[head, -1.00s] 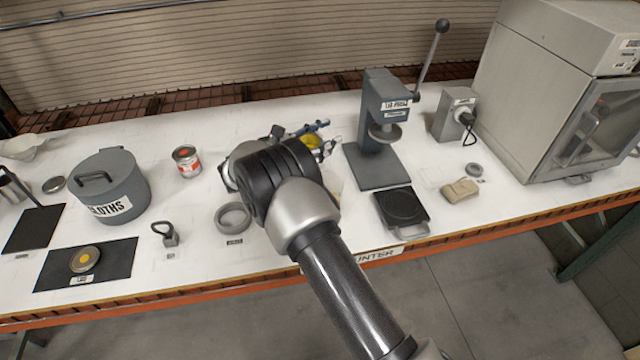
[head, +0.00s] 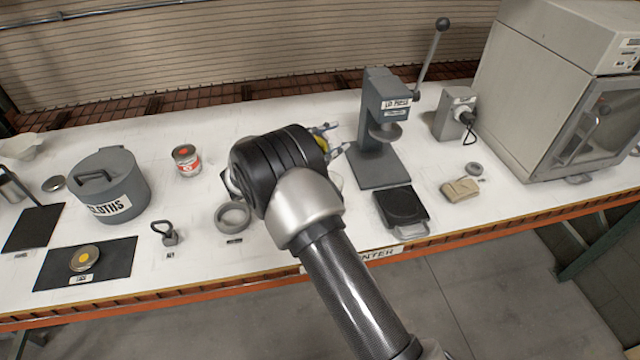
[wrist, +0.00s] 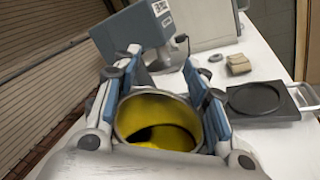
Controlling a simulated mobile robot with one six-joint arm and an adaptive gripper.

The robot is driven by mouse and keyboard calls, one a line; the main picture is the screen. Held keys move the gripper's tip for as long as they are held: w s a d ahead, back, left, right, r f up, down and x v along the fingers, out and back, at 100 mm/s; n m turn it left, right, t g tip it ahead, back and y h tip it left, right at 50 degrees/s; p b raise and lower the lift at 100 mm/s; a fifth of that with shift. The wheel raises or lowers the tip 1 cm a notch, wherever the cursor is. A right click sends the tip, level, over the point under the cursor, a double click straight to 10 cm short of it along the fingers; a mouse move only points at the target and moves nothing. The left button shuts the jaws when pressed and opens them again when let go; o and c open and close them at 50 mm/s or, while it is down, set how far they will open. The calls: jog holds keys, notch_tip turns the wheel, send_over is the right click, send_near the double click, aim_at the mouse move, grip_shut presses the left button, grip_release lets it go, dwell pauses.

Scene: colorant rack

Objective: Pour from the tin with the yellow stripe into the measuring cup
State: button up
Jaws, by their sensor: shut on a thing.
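My gripper (head: 331,140) is shut on a tin, one finger on each side, as the wrist view of my gripper (wrist: 161,58) shows. The open tin (wrist: 152,106) has a metal rim and a yellow-coated inside with a dark patch low in it. Its stripe is hidden. In the head view only a bit of yellow (head: 322,146) shows between the fingers; my wrist covers the rest, and I cannot tell the exact tilt. The measuring cup cannot be made out clearly; a pale edge (head: 335,183) shows just right of my wrist and may be part of it.
A lever press (head: 377,150) stands right of my gripper, with a black-topped plate (head: 401,208) in front. A red-labelled tin (head: 187,160), a grey ring (head: 233,215) and a lidded grey pot (head: 110,185) are left. A yellow-dotted lid (head: 85,258) lies on a black mat.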

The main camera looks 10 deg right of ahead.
jog(key=shift+s+r, duration=0.1)
jog(key=shift+s, duration=0.05)
jog(key=shift+s+d+f+m+b, duration=0.1)
jog(key=shift+s+f+m+b, duration=0.15)
jog(key=shift+m+b, duration=0.25)
jog(key=shift+s+d+f+m+b, duration=0.1)
jog(key=shift+f+m+b, duration=0.2)
jog(key=shift+m+b, duration=0.2)
dwell(1.7)
jog(key=shift+s+f+m+h+b, duration=0.2)
jog(key=shift+f+m+b, duration=0.35)
jog(key=shift+m+b, duration=0.4)
jog(key=shift+s+f+m+h+b, duration=0.15)
jog(key=shift+f+m+b, duration=0.35)
jog(key=shift+m+b, duration=0.4)
dwell(2.8)
